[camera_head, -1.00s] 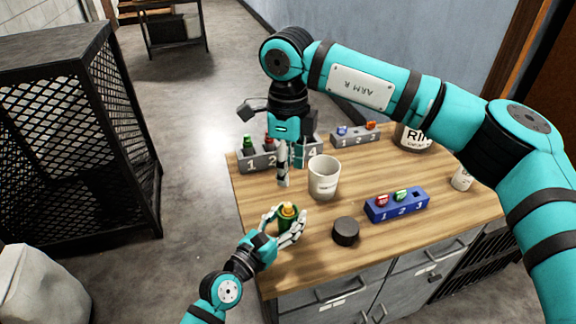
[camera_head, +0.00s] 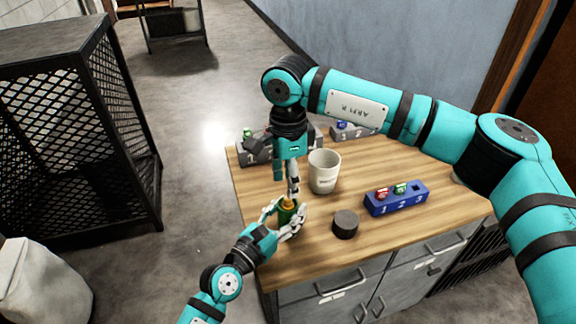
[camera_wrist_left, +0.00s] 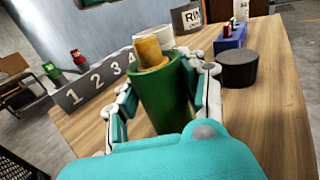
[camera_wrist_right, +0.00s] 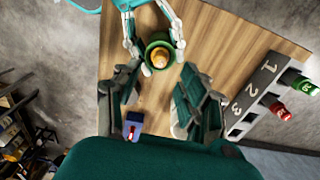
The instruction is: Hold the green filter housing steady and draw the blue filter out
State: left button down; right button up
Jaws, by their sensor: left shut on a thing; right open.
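The green filter housing (camera_head: 283,218) stands near the table's front left edge, and it fills the middle of the left wrist view (camera_wrist_left: 163,100). An orange-yellow filter (camera_wrist_left: 151,52) pokes out of its top; no blue filter shows there. My left gripper (camera_head: 285,222) is shut around the housing, with fingers on both sides. My right gripper (camera_head: 292,190) points down just above the filter. In the right wrist view its fingers (camera_wrist_right: 160,92) are open and apart, with the filter (camera_wrist_right: 160,58) ahead of them, not between the pads.
A white mug (camera_head: 324,172) stands close behind the housing. A dark round cap (camera_head: 345,224) and a blue numbered rack (camera_head: 400,203) are to the right. A grey numbered rack (camera_wrist_left: 97,92) is at the back left, partly hidden by my right arm in the head view.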

jog(key=shift+f, duration=2.5)
grip_shut()
